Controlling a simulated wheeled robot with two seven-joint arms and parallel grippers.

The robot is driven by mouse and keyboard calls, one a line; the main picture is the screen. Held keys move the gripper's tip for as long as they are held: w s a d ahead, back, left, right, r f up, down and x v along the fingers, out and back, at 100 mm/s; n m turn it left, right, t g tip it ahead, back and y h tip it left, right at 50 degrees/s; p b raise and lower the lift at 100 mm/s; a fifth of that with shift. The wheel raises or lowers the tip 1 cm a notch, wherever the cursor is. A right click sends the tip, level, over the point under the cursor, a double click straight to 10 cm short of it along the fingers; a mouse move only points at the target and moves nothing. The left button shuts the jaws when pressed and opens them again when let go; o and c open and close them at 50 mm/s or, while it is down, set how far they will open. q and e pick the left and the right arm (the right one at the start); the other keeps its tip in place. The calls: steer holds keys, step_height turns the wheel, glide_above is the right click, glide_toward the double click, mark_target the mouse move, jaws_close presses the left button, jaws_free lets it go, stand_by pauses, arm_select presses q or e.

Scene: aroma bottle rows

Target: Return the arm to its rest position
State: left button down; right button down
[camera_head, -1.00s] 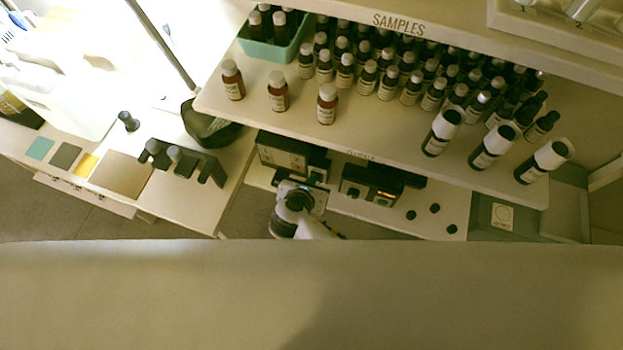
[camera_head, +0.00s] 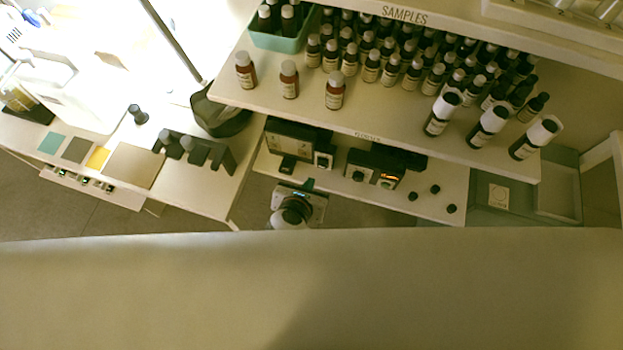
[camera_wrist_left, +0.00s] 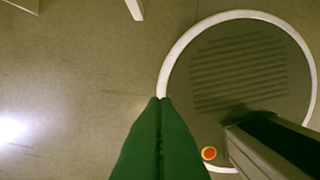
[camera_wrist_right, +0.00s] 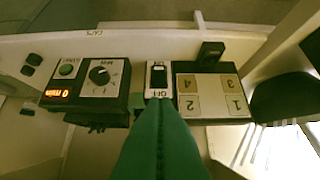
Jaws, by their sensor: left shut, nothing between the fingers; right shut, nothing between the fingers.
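My right gripper (camera_head: 308,184) shows below the bottle shelf in the head view, in front of the lower shelf with the devices. In the right wrist view its green fingers (camera_wrist_right: 172,110) are shut and empty, with their tips in front of a white switch (camera_wrist_right: 158,78). I cannot tell whether they touch it. My left gripper is out of the head view. In the left wrist view its green fingers (camera_wrist_left: 160,100) are shut and empty above the floor.
The bottle shelf (camera_head: 290,108) holds many brown bottles, several of them along its front. The lower shelf (camera_head: 335,192) carries a numbered box (camera_wrist_right: 212,95) and a dial device (camera_wrist_right: 103,76). A side table (camera_head: 200,205) stands left.

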arm_select(q)
steer(key=shift+s+a, duration=0.1)
steer(key=shift+s, duration=0.6)
arm_select(e)
steer(key=shift+v, duration=0.85)
arm_select(q)
steer(key=shift+a, duration=0.2)
arm_select(e)
steer(key=shift+r, duration=0.15)
